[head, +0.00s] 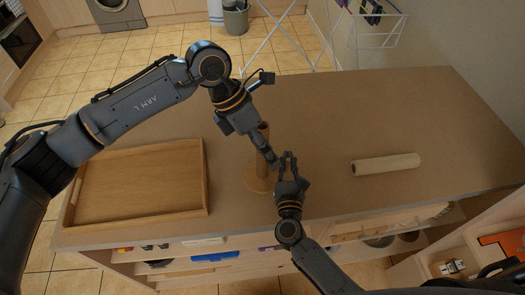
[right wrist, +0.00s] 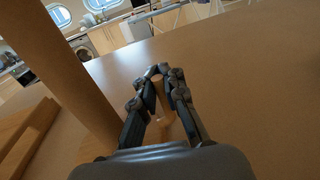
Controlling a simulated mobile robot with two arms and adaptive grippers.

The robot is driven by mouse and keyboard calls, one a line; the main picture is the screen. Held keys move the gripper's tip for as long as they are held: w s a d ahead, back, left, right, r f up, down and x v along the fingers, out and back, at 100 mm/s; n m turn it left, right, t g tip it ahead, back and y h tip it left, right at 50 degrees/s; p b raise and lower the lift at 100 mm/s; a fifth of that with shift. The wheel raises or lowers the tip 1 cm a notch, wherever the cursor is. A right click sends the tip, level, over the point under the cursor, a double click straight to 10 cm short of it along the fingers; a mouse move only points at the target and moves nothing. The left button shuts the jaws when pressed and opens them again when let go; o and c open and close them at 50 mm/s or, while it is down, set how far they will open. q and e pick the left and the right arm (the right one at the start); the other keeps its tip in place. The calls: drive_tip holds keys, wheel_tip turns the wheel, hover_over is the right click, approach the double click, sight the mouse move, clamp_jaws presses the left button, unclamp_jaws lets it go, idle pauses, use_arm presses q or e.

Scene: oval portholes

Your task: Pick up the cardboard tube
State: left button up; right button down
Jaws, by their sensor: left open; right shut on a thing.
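The brown cardboard tube (head: 263,131) stands upright near the table's middle, over a round wooden base (head: 257,181). Up close in the right wrist view, a brown upright column (right wrist: 72,65), apparently the tube, stands left of the fingers. My left gripper (head: 266,156) is open at the tube and partly covers it; contact cannot be told. My right gripper (head: 287,158) is just right of the tube. In the right wrist view its fingers (right wrist: 161,76) close on a small tan piece (right wrist: 160,92), whose identity is unclear.
A wooden tray (head: 140,184) lies at the left of the brown table (head: 330,110). A pale roll (head: 386,164) lies at the right. The far part of the table is clear. Shelves with items are below the near edge, and a drying rack (head: 290,40) stands behind.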

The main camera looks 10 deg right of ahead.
sight(263, 132)
use_arm(q)
drive_tip(key=w+r+m+t+y, duration=0.2)
drive_tip(key=r+m+t, duration=0.15)
drive_tip(key=m, duration=0.75)
drive_tip(key=w+r+m+t+y, duration=0.2)
drive_tip(key=r+m+t+y, duration=0.15)
drive_tip(key=m, duration=0.65)
drive_tip(key=shift+m+h, duration=0.3)
drive_tip(key=shift+h, duration=0.05)
drive_tip(key=x, duration=0.7)
drive_tip(key=d+x, duration=0.1)
drive_tip(key=x, duration=0.3)
drive_tip(key=shift+f, duration=0.25)
drive_tip(key=c, duration=1)
